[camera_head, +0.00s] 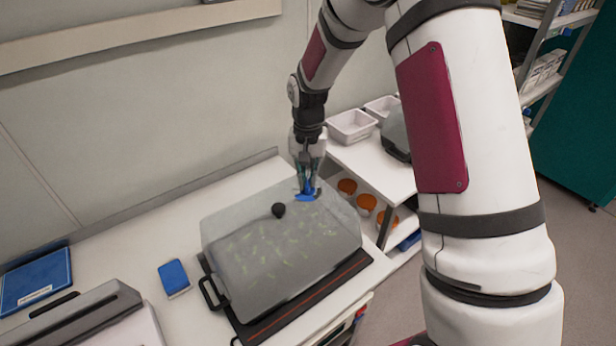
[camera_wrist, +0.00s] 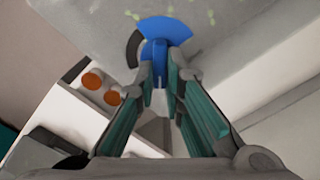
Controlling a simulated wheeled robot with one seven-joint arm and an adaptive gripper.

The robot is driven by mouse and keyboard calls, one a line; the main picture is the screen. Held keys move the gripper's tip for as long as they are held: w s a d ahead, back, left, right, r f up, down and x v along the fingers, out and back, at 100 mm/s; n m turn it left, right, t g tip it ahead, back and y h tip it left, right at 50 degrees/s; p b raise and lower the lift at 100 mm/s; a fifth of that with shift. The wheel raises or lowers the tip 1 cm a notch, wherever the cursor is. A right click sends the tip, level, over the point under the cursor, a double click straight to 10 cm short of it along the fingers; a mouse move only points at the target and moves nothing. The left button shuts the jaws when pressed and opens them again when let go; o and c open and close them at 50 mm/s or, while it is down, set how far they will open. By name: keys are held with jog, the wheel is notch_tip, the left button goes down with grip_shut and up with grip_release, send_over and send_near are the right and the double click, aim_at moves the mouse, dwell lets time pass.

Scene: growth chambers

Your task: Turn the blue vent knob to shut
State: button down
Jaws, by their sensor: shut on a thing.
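The blue vent knob (camera_head: 305,193) sits on the back right part of the grey translucent lid of a growth chamber (camera_head: 235,268). In the wrist view the blue knob (camera_wrist: 158,45) has an upright grip and a fan-shaped blue plate, with a dark arc-shaped opening (camera_wrist: 133,48) showing beside it on the left. My gripper (camera_head: 306,182) points down at the knob, and its fingertips (camera_wrist: 160,75) are shut on the knob's grip. A small black knob (camera_head: 278,210) stands on the lid to the left of the blue one.
Green seedlings show through the lid. A blue-topped block (camera_head: 174,278) and a blue folder (camera_head: 36,280) lie on the white bench to the left. White trays (camera_head: 351,126) and orange-lidded jars (camera_head: 347,187) are on a cart at the right.

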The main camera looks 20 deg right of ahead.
jog(key=n, duration=0.3)
jog(key=shift+n, duration=0.4)
jog(key=n, duration=0.4)
jog(key=shift+a+n+b, duration=0.25)
jog(key=shift+n+b, duration=0.05)
jog(key=n, duration=0.4)
jog(key=shift+s+a+n, duration=0.1)
jog(key=shift+n, duration=0.2)
jog(key=shift+s+a+n+p, duration=0.1)
jog(key=shift+n+p, duration=0.2)
jog(key=shift+n, duration=1.8)
jog(key=c, duration=1.7)
grip_release()
jog(key=shift+r, duration=0.1)
